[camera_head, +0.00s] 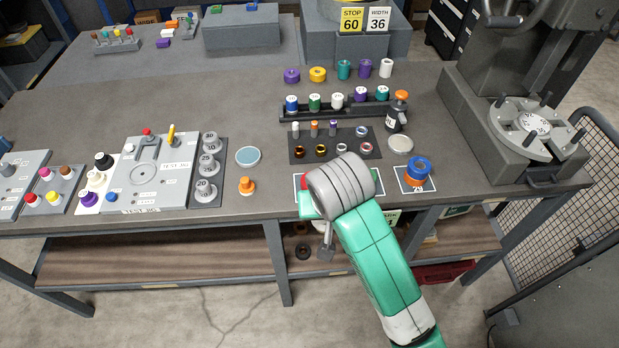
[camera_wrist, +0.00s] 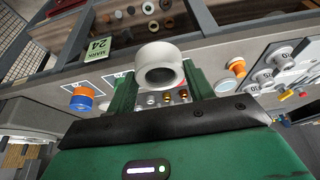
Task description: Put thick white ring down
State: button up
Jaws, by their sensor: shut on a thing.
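The thick white ring (camera_wrist: 160,55) shows in the wrist view between the two green fingers of my gripper (camera_wrist: 160,76), which is shut on it. Its round hole faces the camera. In the head view my wrist hides the ring, and I cannot tell its exact height against the bench.
A dark tray (camera_head: 310,155) with small rings and pegs lies just behind my wrist. An orange peg (camera_head: 246,186) and a pale blue disc (camera_head: 248,156) are at the left.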

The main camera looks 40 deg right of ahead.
jog(key=w+d+b, duration=0.1)
jog(key=w+d, duration=0.3)
jog(key=w, duration=0.2)
jog(key=w+d+f+b, duration=0.1)
jog(key=w+d+b, duration=0.1)
jog(key=w+d, duration=0.2)
jog(key=w, duration=0.2)
jog(key=shift+w+f, duration=0.15)
jog(key=shift+w, duration=0.25)
notch_tip(320, 180, down, 4)
jog(key=shift+w+d+r+b, duration=0.1)
jog(key=shift+r+b, duration=0.1)
jog(key=shift+b, duration=0.55)
